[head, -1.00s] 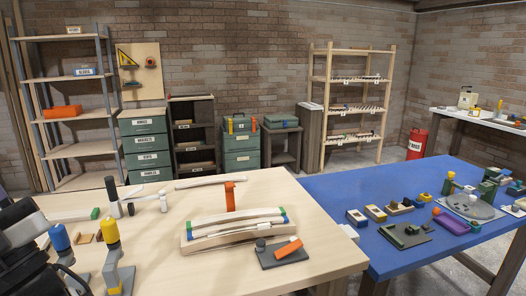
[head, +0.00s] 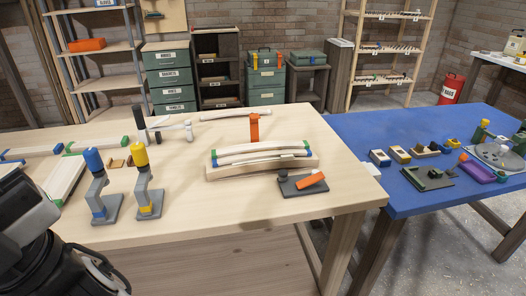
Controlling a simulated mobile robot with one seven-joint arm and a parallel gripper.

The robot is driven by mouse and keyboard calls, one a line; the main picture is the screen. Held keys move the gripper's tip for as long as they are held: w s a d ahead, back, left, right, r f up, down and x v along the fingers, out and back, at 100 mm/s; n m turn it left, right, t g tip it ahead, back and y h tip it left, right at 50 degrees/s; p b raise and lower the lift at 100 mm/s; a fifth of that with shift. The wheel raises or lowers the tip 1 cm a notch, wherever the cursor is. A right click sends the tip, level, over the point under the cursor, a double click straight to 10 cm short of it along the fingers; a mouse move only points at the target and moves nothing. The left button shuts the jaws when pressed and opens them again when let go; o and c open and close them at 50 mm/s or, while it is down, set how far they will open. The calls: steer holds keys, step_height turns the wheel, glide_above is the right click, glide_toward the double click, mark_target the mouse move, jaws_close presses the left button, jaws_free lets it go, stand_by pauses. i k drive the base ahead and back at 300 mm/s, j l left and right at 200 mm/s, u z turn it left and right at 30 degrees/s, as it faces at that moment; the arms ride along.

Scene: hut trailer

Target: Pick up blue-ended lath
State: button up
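On the wooden table, a pale curved lath with a blue end (head: 262,157) lies in a wooden holder (head: 275,167). A similar curved lath with a green end (head: 258,148) lies close behind it, and I cannot tell every end color apart. Another pale straight piece with blue ends (head: 32,152) lies at the table's far left, next to a green-ended piece (head: 92,145). Parts of my dark arm fill the lower left corner. My gripper's fingertips do not show, so I cannot see what they hold.
An orange upright clamp (head: 254,128) stands behind the holder. A grey block with an orange handle (head: 303,184) lies right of it. Blue-topped (head: 95,165) and yellow-topped (head: 142,165) stands are near the left front. The blue table (head: 350,130) is at right. Bare tabletop lies before the holder.

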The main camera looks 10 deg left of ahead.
mark_target(247, 156)
steer(key=j+u, duration=0.1)
steer(key=j, duration=0.35)
steer(key=i+j+u, duration=0.1)
steer(key=j, duration=0.35)
steer(key=i+j+u, duration=0.15)
steer(key=j, duration=0.25)
steer(key=i, duration=0.85)
